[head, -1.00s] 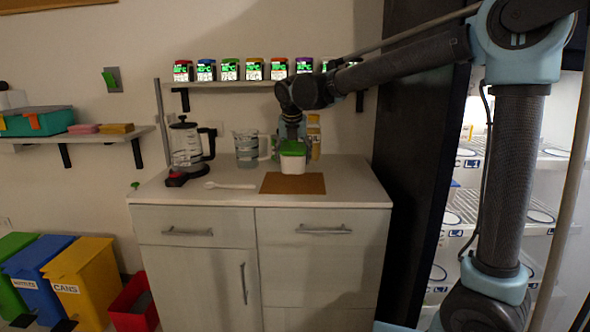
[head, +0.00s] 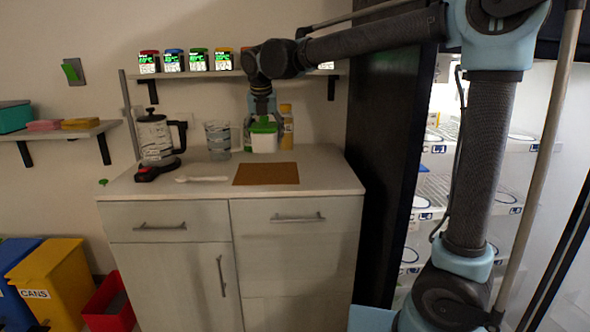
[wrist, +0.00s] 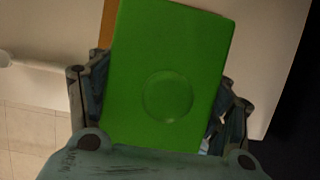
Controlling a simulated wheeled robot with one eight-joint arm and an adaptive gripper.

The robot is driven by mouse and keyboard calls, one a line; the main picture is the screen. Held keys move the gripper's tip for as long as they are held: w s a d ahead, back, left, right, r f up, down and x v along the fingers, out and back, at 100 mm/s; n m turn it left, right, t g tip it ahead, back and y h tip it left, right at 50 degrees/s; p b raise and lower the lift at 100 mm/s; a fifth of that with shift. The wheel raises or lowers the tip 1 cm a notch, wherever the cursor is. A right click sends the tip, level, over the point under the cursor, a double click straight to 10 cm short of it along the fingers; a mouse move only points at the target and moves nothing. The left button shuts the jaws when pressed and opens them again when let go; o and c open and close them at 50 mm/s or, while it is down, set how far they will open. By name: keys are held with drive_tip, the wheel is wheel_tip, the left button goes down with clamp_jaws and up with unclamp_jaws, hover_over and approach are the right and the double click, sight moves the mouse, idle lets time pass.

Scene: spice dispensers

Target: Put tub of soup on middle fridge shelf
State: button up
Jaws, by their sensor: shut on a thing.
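The tub of soup is a white tub (head: 264,143) with a green lid (head: 264,127). In the head view it is above the back of the counter, behind the brown mat. My gripper (head: 263,117) points down from above and is shut on the tub. In the wrist view the green lid (wrist: 165,85) fills the middle, with a finger on each side. The open fridge stands at the right, with lit white shelves (head: 432,187) partly hidden behind my arm.
The counter (head: 330,170) holds a brown mat (head: 265,174), a French press (head: 156,138), a glass jug (head: 218,138), a white spoon (head: 200,179) and a bottle (head: 286,128). A spice shelf (head: 200,74) is above. The dark fridge door (head: 385,120) stands between counter and shelves.

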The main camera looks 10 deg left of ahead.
sight(263, 128)
drive_tip(key=shift+f, duration=4.85)
drive_tip(key=o, duration=1.8)
drive_tip(key=shift+f, duration=0.1)
drive_tip(key=v, duration=1.2)
